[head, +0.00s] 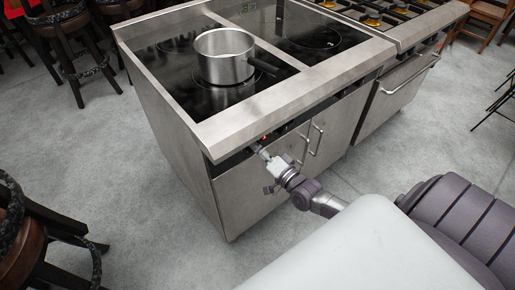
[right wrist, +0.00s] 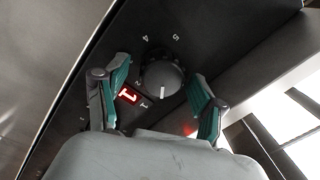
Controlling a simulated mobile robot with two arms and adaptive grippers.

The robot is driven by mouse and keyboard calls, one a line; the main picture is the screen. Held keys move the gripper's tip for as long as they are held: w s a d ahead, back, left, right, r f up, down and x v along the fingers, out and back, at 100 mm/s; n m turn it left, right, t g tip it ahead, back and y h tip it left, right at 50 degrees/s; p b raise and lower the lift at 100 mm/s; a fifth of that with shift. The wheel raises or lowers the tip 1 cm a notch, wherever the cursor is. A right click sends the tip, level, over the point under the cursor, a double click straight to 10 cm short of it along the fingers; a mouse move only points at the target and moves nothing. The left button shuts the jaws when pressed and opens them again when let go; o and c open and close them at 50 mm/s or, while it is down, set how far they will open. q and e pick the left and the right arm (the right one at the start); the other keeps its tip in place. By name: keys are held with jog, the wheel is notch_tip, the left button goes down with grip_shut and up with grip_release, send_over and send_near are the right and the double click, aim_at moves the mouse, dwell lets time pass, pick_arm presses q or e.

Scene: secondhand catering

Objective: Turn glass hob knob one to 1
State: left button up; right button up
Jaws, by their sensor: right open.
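The glass hob (head: 177,82) is the black top of a steel cooker unit in the head view. In the right wrist view a round dark knob (right wrist: 160,74) sits on the black front panel, with a white pointer mark towards the bottom of the picture. White figures surround it, with 4 and 5 above and a 1 at lower left. My right gripper (right wrist: 160,72) is open, with one finger on each side of the knob and visible gaps. In the head view my right gripper (head: 262,152) is at the panel under the hob's front edge.
A steel pot (head: 224,52) stands on the hob, its dark handle pointing right. Cabinet doors with bar handles (head: 314,140) are below the panel. A gas range (head: 400,22) adjoins at right.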

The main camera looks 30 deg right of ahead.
jog(key=s+d, duration=0.1)
jog(key=s, duration=1.1)
jog(key=shift+d+f, duration=0.2)
jog(key=shift+f, duration=0.05)
jog(key=s+a+f+n+g+h, duration=0.1)
jog(key=s+f+n+g, duration=0.3)
jog(key=f, duration=1)
jog(key=s+f+n+g+h, duration=0.15)
jog(key=s+f+g, duration=0.35)
jog(key=f, duration=0.9)
jog(key=s+a+f+n+g, duration=0.4)
jog(key=s+f, duration=0.3)
jog(key=s, duration=0.4)
jog(key=s+a+f+n+g, duration=0.4)
jog(key=s+f, duration=0.4)
jog(key=s, duration=0.4)
jog(key=shift+s+a, duration=0.15)
jog(key=shift+a, duration=0.65)
